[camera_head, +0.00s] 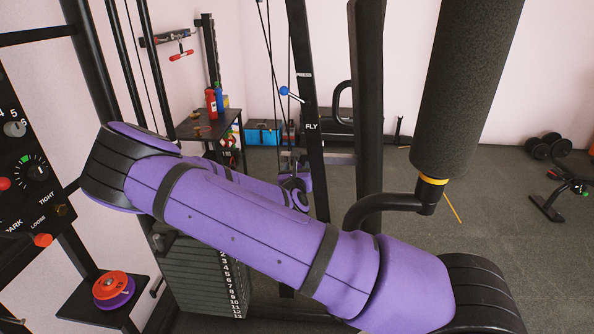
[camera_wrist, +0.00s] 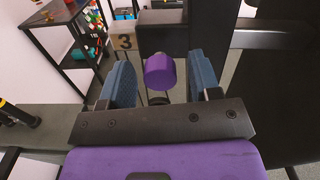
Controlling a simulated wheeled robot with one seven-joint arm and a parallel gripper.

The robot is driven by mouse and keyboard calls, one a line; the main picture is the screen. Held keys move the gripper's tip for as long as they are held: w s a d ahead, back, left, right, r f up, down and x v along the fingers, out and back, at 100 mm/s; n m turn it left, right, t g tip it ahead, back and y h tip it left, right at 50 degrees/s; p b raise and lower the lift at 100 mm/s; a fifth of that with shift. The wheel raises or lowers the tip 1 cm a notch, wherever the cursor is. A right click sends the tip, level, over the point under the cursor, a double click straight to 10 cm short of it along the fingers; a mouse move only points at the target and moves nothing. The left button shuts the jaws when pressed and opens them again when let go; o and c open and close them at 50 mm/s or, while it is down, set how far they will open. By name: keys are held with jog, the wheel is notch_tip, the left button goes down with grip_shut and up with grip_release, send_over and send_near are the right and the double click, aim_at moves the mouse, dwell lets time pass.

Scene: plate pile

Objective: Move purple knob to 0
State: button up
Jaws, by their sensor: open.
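The purple knob (camera_wrist: 160,72) shows in the wrist view on the front of a dark post. A block marked 3 (camera_wrist: 125,42) is just to its left. My gripper (camera_wrist: 161,66) is open, with one blue finger pad on each side of the knob in the picture. Gaps show between the knob and both pads. I cannot tell how deep the knob sits between them. In the head view my purple arm crosses the middle, and I cannot make out the knob or the gripper's fingers there. No 0 mark is readable in either view.
A numbered weight stack (camera_head: 205,275) stands below my arm. A dark panel with dials (camera_head: 22,170) is at the left, above an orange plate (camera_head: 110,284) on a shelf. Black frame posts (camera_head: 309,120) and a hanging padded cylinder (camera_head: 465,85) stand close.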

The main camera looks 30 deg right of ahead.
grip_shut()
jog(key=shift+x, duration=1.05)
jog(key=shift+w, duration=0.2)
jog(key=shift+r, duration=0.1)
grip_release()
jog(key=shift+d, duration=0.1)
